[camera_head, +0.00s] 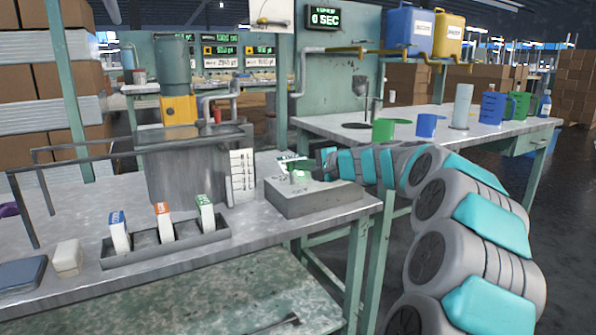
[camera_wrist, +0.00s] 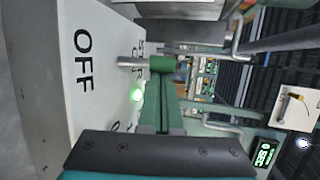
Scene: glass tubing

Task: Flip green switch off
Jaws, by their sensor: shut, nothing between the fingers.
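The green switch (camera_wrist: 163,63) shows in the wrist view as a metal stem with a green cap, standing out from a pale panel. The panel (camera_wrist: 60,100) bears a large "OFF" label, and a small green light (camera_wrist: 137,96) glows beside the switch. My gripper (camera_wrist: 161,88) is shut, with its fingertips right by the green cap; I cannot tell whether they touch. In the head view, the grey control box (camera_head: 315,202) sits at the bench's right end, with my gripper (camera_head: 322,163) over its top. The switch is hard to make out there.
Another table (camera_head: 350,127) with green and blue mugs lies beyond my arm.

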